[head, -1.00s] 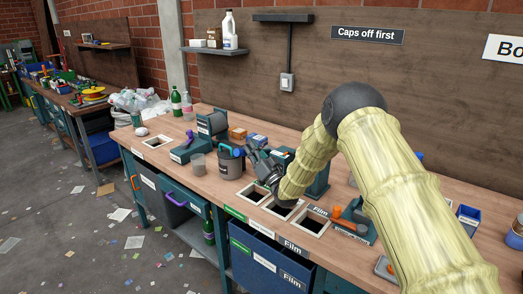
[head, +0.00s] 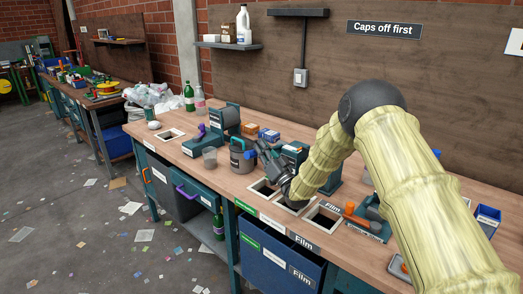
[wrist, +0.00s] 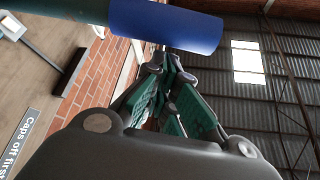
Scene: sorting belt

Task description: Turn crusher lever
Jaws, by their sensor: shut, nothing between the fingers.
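In the wrist view a thick blue cylindrical grip (wrist: 168,24) on a dark green bar (wrist: 75,82) looks like the crusher lever. It crosses the top of that view, close to my gripper's fingertips (wrist: 172,62); I cannot tell whether they touch. My fingers are together with nothing between them. In the head view my gripper (head: 263,148) is over the bench, just right of a grey pot with a blue-green handle (head: 243,155). A dark green machine (head: 328,168) behind my forearm may be the crusher; my arm hides much of it.
Framed openings (head: 323,216) lie in the bench top below and right of my gripper. A clear cup (head: 210,157) and a green device (head: 205,142) stand left of the pot. A blue bin (head: 275,258) is under the bench. Scraps litter the floor at left.

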